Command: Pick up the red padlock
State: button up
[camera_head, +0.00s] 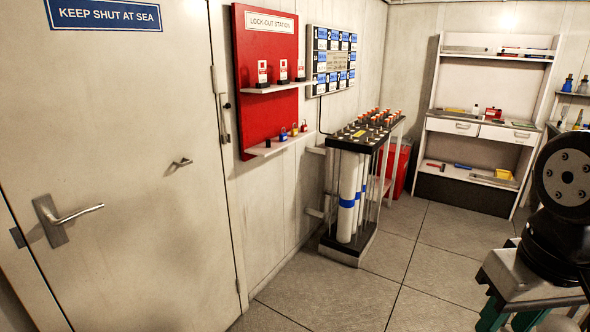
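A small red padlock (304,126) is at the right end of the lower white shelf (262,150) on the red lock-out station board (268,115). A blue padlock (283,134) and a darker padlock (294,130) are to its left on the same shelf. The board hangs on the wall right of the door. Part of my arm shows at the right edge, far from the padlocks.
A closed door (120,190) with a lever handle (75,216) is at left. A rack of white cylinders (347,190) stands on the floor right of the board. A workbench (470,127) is at the back. Tiled floor (400,270) is open in front.

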aim_at(304, 128)
jog(key=u, duration=0.15)
jog(key=i, duration=2.45)
jog(key=u, duration=0.45)
jog(key=i, duration=0.8)
jog(key=u, duration=0.05)
